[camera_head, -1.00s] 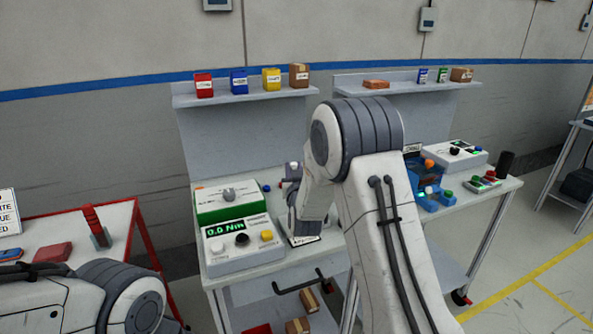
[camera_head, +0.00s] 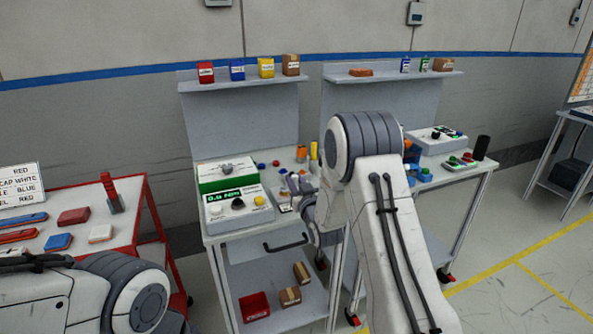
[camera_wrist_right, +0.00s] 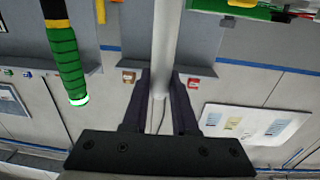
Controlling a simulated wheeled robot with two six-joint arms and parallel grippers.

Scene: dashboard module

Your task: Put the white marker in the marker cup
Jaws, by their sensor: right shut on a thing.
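My right gripper (camera_head: 303,194) is in front of the left grey bench, near its front edge. In the right wrist view its two dark fingers (camera_wrist_right: 161,82) are shut on a long white rod, the white marker (camera_wrist_right: 166,40), which runs up out of the top of that view. In the head view I cannot make out the marker clearly at the gripper. A dark upright cylinder (camera_head: 481,147) stands at the far right of the right bench; I cannot tell whether it is the marker cup. My left gripper is out of view; only part of my left arm shows.
A white and green control box with a lit display (camera_head: 238,206) fills the left bench's left side. An orange item (camera_head: 301,153) stands behind my gripper. A red-edged table (camera_head: 128,217) with several tools is at left.

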